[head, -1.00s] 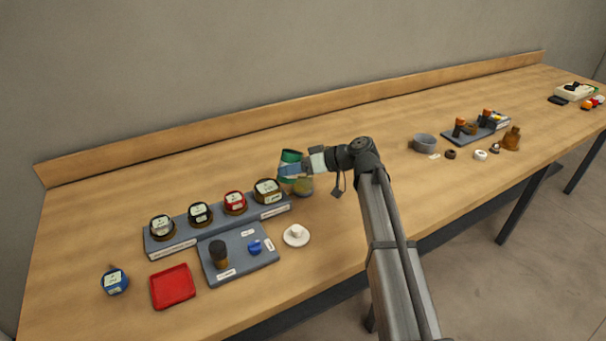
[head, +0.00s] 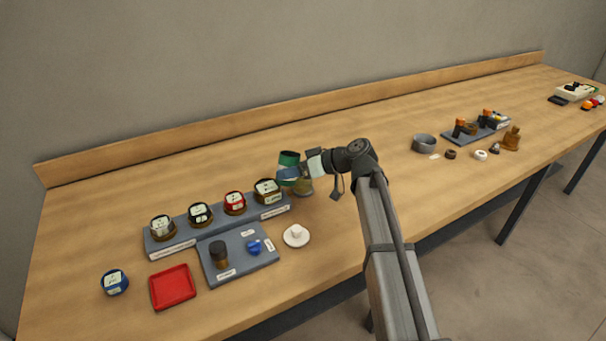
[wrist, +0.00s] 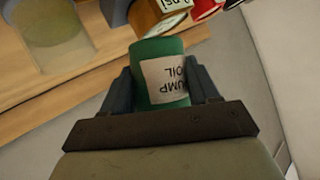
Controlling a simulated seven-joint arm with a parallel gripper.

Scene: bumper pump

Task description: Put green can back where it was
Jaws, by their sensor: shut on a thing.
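The green can (head: 289,158) is in my gripper (head: 290,175), behind the right end of the grey rack. In the wrist view the can (wrist: 160,72) has a pale label reading "UMP OIL" upside down, and both fingers of my gripper (wrist: 160,92) press against its sides. My gripper is shut on it. The can appears to be held above the table, though its height is hard to tell from the head view. My gripper partly hides the can in the head view.
The grey rack (head: 180,245) holds several labelled cans. A yellowish clear container (head: 304,186) stands close by, partly hidden; it also shows in the wrist view (wrist: 52,35).

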